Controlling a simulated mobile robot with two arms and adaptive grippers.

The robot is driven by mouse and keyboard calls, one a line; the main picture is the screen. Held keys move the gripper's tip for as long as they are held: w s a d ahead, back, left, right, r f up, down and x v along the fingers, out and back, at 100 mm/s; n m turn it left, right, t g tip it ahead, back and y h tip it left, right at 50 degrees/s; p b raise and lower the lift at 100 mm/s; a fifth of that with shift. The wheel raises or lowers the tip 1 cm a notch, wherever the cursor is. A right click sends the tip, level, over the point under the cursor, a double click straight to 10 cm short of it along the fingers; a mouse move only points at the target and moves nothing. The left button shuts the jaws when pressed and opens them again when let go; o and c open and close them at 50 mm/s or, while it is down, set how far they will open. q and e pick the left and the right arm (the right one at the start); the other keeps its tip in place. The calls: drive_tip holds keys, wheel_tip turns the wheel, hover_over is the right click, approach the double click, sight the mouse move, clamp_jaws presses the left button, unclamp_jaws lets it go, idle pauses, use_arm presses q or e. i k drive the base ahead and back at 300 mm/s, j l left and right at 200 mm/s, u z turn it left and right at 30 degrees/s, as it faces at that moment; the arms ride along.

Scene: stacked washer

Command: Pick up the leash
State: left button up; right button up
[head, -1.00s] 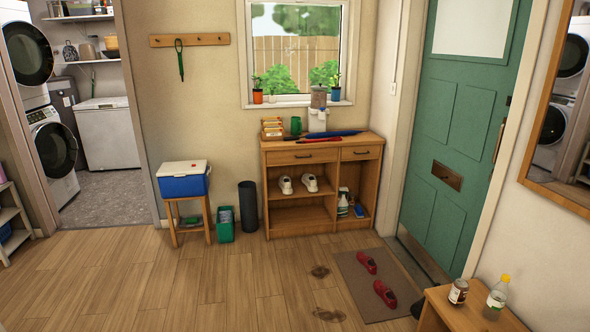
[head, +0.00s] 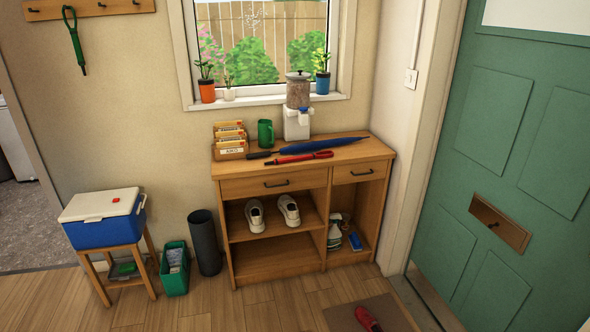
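A green looped strap with a dark lower end (head: 74,42), which looks like the leash, hangs from the wooden hook rail (head: 100,8) on the wall at the upper left of the head view. Its loop is at the top and its end hangs free against the wall. Neither of my grippers is in view.
A wooden cabinet (head: 255,189) under the window holds a blue umbrella (head: 315,145), a long red item (head: 300,158), a green mug (head: 265,133) and a dispenser (head: 298,105). Below the rail, a cooler (head: 105,233) sits on a stool beside a green bin (head: 174,275) and dark cylinder (head: 205,243).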

sight(299, 158)
drive_tip(key=i+j+z, duration=0.1)
drive_tip(key=i, duration=0.35)
drive_tip(key=i+j+z, duration=0.1)
drive_tip(key=i, duration=0.35)
drive_tip(key=i+j+z, duration=0.15)
drive_tip(key=i, duration=0.35)
drive_tip(key=i+j+z, duration=0.1)
drive_tip(key=i, duration=0.3)
drive_tip(key=i+j, duration=0.05)
drive_tip(key=j, duration=0.05)
